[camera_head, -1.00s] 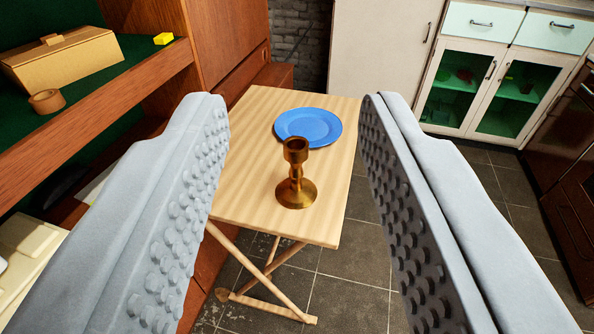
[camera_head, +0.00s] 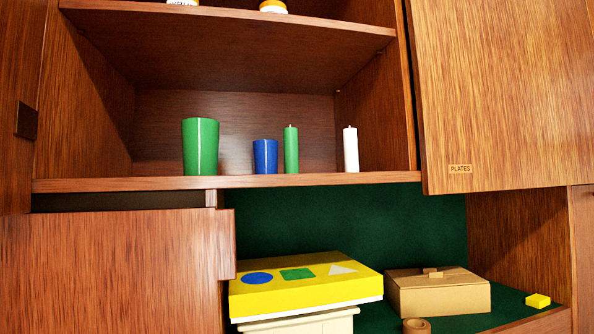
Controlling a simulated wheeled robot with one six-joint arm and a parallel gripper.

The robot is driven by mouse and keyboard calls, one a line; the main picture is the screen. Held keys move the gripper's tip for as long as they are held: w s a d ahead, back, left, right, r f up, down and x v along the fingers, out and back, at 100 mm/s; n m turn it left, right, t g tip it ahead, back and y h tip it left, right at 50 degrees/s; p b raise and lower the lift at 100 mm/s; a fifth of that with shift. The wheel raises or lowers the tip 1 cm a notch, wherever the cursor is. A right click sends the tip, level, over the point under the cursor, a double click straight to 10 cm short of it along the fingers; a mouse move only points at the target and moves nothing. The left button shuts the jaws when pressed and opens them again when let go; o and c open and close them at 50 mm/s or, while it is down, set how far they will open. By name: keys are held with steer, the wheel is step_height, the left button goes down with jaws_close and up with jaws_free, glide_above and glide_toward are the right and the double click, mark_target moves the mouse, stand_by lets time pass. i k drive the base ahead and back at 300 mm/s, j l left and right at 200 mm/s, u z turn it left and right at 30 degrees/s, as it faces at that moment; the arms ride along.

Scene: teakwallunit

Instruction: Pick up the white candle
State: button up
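The white candle (camera_head: 350,149) stands upright on the lower shelf (camera_head: 330,179) of an open wooden cabinet, at the right end of a row. A slim green candle (camera_head: 291,150) stands to its left, with a gap between them. My gripper is not in the current view, so its fingers and anything between them cannot be seen.
A blue cup (camera_head: 265,157) and a taller green cup (camera_head: 201,147) share the shelf. A door labelled PLATES (camera_head: 510,90) is at the right. Below are a yellow box (camera_head: 305,285), a cardboard box (camera_head: 438,292), a tape roll (camera_head: 416,326) and a small yellow block (camera_head: 538,300).

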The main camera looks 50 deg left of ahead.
mark_target(350, 136)
steer(key=u, duration=0.85)
steer(key=l, duration=0.15)
steer(key=i+u, duration=0.05)
